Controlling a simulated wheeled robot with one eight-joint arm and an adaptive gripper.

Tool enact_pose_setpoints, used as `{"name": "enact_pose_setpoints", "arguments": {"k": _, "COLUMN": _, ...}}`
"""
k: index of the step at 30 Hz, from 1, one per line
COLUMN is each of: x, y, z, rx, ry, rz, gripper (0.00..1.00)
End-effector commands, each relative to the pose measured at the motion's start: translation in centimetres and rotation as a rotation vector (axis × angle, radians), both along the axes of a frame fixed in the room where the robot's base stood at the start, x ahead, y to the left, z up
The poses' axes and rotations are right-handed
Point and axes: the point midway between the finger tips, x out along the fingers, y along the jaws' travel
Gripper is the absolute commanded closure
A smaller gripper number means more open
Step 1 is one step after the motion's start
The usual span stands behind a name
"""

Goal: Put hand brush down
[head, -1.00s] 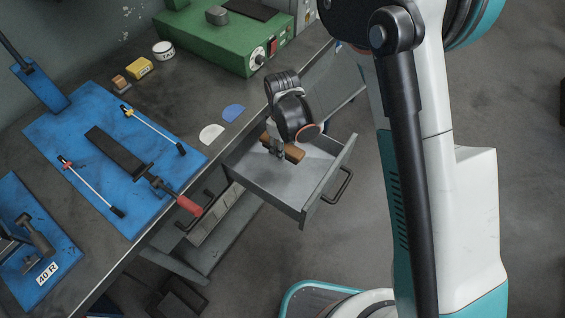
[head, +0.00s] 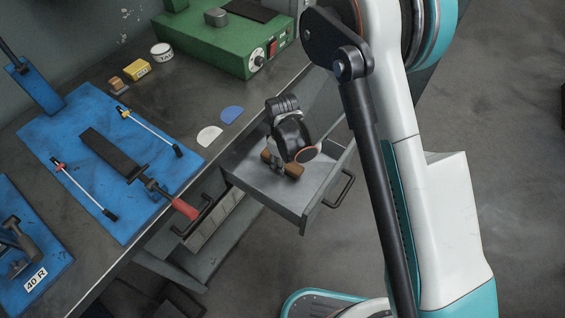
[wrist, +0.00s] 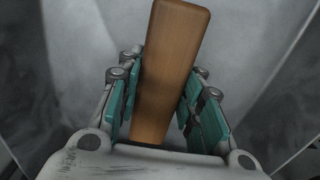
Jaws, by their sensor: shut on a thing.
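The hand brush has a brown wooden body. It shows in the head view (head: 292,170) inside the open grey drawer (head: 318,187), and in the wrist view (wrist: 172,60) it runs up from between the fingers. My gripper (head: 278,163) points down into the drawer and is shut on the brush. In the wrist view the teal finger pads of my gripper (wrist: 160,105) press on both sides of the wood. The brush's underside is hidden, so I cannot tell whether it touches the drawer floor.
The workbench (head: 190,90) holds a blue plate (head: 75,190) with clamps, a red-handled tool (head: 184,208), a green machine (head: 215,45), a yellow box (head: 137,72) and a white tin (head: 161,52). The drawer's handle (head: 341,190) sticks out to the right.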

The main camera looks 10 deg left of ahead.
Motion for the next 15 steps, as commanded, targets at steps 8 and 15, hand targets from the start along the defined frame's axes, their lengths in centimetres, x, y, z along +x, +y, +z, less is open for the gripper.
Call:
{"name": "enact_pose_setpoints", "arguments": {"k": 8, "x": 0.00, "y": 0.01, "z": -0.43, "rx": 0.000, "ry": 0.000, "rz": 0.000, "gripper": 0.46}}
{"name": "enact_pose_setpoints", "arguments": {"k": 15, "x": 0.00, "y": 0.01, "z": -0.40, "rx": 0.000, "ry": 0.000, "rz": 0.000, "gripper": 0.46}}
